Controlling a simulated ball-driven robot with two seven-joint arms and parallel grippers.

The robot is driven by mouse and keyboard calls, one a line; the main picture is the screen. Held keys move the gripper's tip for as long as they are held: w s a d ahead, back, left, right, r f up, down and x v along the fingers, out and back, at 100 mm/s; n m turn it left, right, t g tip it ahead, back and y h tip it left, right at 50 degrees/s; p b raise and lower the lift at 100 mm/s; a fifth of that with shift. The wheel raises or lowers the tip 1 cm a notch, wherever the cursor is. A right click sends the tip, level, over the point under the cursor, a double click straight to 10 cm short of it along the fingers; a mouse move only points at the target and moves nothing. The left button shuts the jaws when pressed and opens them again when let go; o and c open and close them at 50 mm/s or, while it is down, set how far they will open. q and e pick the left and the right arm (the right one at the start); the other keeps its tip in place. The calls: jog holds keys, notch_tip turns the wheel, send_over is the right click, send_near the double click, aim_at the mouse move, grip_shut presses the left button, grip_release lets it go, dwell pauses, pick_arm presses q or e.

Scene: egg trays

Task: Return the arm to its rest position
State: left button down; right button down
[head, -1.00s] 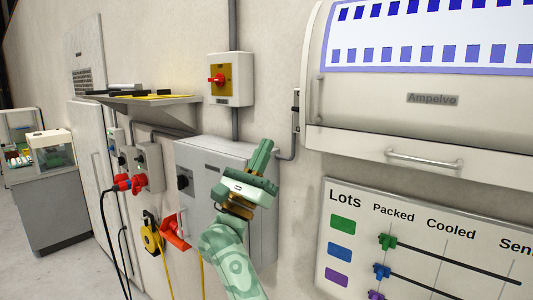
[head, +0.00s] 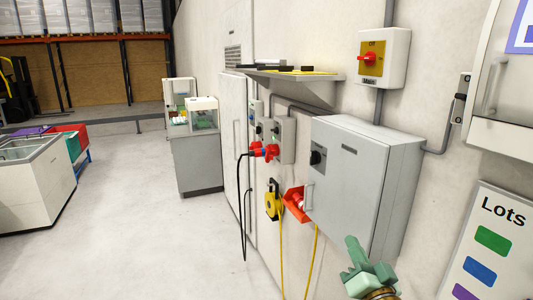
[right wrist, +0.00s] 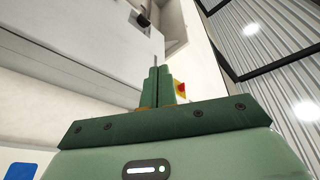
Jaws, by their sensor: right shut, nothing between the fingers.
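My right gripper (head: 356,252) is at the bottom right of the head view, in front of the lower part of the grey wall cabinet (head: 365,165). Its green fingers are together with nothing between them. In the right wrist view the shut fingers (right wrist: 153,88) point up and away, with empty space around them. My left gripper is not in either current view.
A lots board (head: 490,245) hangs on the wall at the right. A red rotary switch box (head: 398,60) and a shelf (head: 320,85) are above the cabinet. Red plugs (head: 268,152) and cables are left of it. Open floor (head: 150,250) lies at the left.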

jog(key=s+d+f+n+g+h, duration=0.35)
jog(key=s+f+n+g, duration=0.45)
jog(key=s+f, duration=0.55)
jog(key=s+d+f+n+g+h, duration=0.45)
jog(key=s+d, duration=0.25)
jog(key=s, duration=0.4)
jog(key=s+a+f+g+y+b, duration=0.2)
jog(key=f+b, duration=0.1)
jog(key=f, duration=1.3)
jog(key=s+a+f+g+y+b, duration=0.2)
jog(key=f+b, duration=0.2)
jog(key=f, duration=1.2)
jog(key=s+f+m+g+y+b, duration=0.1)
jog(key=s+f+m+g+b, duration=0.2)
jog(key=s+f, duration=1.7)
notch_tip(320, 180, down, 5)
jog(key=b, duration=0.3)
jog(key=shift+s+b, duration=0.4)
jog(key=shift+r, duration=0.1)
